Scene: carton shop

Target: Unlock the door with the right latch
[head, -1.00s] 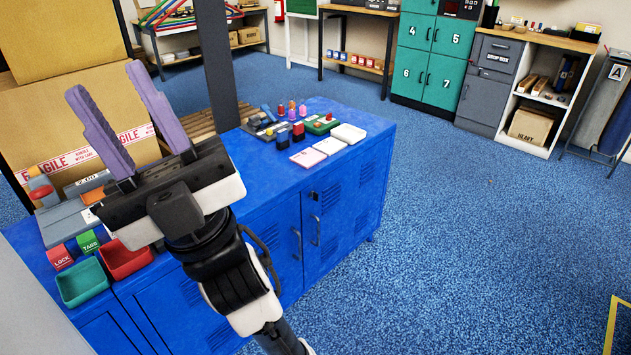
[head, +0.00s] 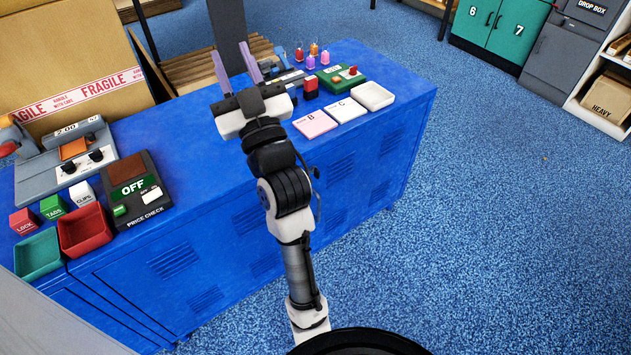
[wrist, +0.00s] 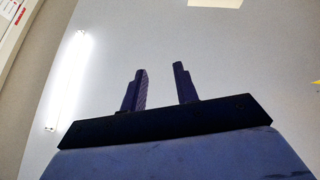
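My gripper (head: 233,52) points upward over the blue cabinet, its two purple fingers apart with nothing between them. In the wrist view my gripper (wrist: 161,88) also shows its fingers spread against the ceiling. The blue cabinet's front doors (head: 355,165) with vents are partly hidden behind my arm.
The blue cabinet's top (head: 200,110) holds a price check box (head: 135,190), small red and green bins (head: 85,230), white trays (head: 373,96), a green device with a red knob (head: 342,78) and several small tags. Cartons (head: 70,60) stand behind. Blue floor (head: 500,220) at right is clear.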

